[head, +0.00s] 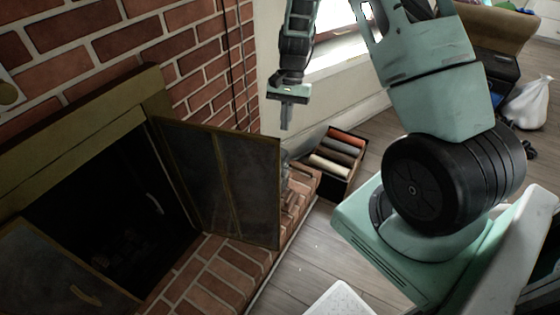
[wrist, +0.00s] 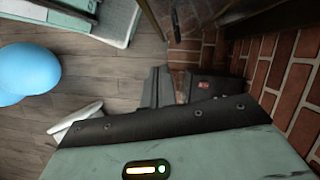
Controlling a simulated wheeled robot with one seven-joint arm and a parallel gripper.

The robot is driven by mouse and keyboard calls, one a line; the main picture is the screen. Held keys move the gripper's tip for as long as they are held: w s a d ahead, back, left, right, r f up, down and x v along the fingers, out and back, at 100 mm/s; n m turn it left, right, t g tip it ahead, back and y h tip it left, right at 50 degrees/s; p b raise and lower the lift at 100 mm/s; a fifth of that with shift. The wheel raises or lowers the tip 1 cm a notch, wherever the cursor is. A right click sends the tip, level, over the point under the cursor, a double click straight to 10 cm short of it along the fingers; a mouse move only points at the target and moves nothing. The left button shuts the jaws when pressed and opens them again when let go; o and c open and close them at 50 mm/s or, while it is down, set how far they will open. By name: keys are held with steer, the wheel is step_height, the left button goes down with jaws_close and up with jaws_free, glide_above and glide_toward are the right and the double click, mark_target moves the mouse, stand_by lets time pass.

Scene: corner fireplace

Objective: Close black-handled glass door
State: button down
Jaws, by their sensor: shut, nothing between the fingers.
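In the head view the brick fireplace has a brass-framed glass door (head: 240,190) on its right, swung well out from the dark opening. A second glass door (head: 50,265) is at the lower left, with a pale curved handle (head: 85,294). In the wrist view the edge of a glass door (wrist: 155,14) shows at the top, with a small black handle (wrist: 176,24). My gripper (head: 287,122) hangs pointing down, shut and empty, beyond the right door's free edge and apart from it. Its fingers also show in the wrist view (wrist: 190,86).
A box of rolled items or logs (head: 340,158) stands on the floor past the brick hearth (head: 215,268). A white bag (head: 528,104) lies at the far right. Bare wood floor (head: 290,255) lies before the hearth. A blue rounded object (wrist: 28,70) shows in the wrist view.

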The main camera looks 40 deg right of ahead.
mark_target(278, 163)
steer(key=shift+s+a+f+p, duration=0.35)
steer(key=shift+s+a+f, duration=0.55)
steer(key=shift+f, duration=0.65)
steer(key=shift+s+a+f+p, duration=0.3)
steer(key=shift+s+a+f, duration=0.3)
steer(key=shift+a+f, duration=0.75)
steer(key=shift+s+a+f+p, duration=0.35)
steer(key=shift+s+a+f, duration=0.5)
steer(key=shift+f, duration=0.85)
steer(key=shift+a, duration=0.1)
